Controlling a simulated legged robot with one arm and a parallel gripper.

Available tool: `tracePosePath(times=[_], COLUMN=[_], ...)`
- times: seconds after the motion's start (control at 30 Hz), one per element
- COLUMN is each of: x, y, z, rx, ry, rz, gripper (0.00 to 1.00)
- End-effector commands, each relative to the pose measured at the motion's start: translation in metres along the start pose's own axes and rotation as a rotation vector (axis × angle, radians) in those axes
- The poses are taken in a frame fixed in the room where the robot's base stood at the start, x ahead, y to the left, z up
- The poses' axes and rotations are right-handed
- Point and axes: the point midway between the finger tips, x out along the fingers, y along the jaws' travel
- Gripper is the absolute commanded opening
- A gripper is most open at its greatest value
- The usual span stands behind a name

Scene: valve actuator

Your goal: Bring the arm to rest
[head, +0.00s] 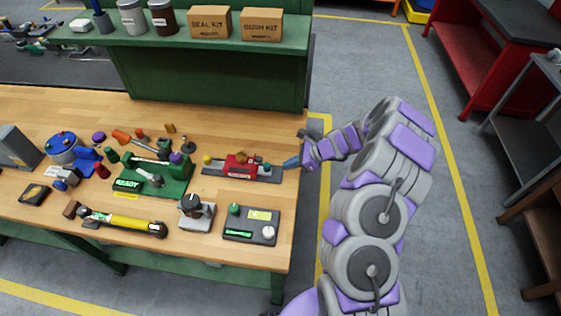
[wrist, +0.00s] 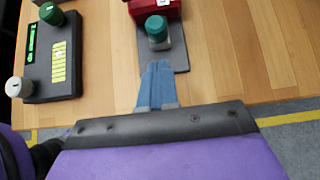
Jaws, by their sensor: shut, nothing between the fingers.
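My gripper (head: 293,162) is at the right end of the wooden workbench, beside the end of the dark plate that bears the red device (head: 240,166). In the wrist view its blue fingers (wrist: 157,82) are together with nothing between them. Their tips are close to the dark plate (wrist: 180,58) and its green-topped cylinder (wrist: 156,28); I cannot tell whether they touch. My arm is bent and reaches in from the right of the head view, off the bench's right edge.
A grey box with a lit display (head: 251,224) sits at the bench's front right. A green fixture marked READY (head: 155,174), a yellow-handled tool (head: 122,221) and several small parts lie further left. A green shelf (head: 215,70) stands behind. Open floor lies right of the bench.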

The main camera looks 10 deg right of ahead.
Motion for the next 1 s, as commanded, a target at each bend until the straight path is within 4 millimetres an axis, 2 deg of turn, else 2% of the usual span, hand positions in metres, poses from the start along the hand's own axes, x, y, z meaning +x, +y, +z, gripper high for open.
tracePosePath(times=[0.03, 0.1, 0.23, 0.4, 0.8, 0.87, 0.97, 1.0], x=[-0.017, -0.032, -0.056, -0.075, -0.089, -0.090, -0.090, -0.091], y=[-0.003, -0.003, -0.001, 0.000, 0.000, 0.003, 0.016, 0.024], z=[0.000, 0.000, 0.002, 0.005, 0.003, 0.010, 0.035, 0.050], rx=[0.000, 0.001, 0.001, -0.003, -0.009, -0.035, -0.124, -0.176], ry=[0.000, 0.000, 0.001, 0.007, 0.001, 0.001, 0.003, 0.003], rz=[-0.009, -0.009, -0.007, -0.008, -0.001, 0.008, 0.041, 0.060], gripper=[0.00, 0.00, 0.00, 0.00, 0.00, 0.00, 0.00, 0.00])
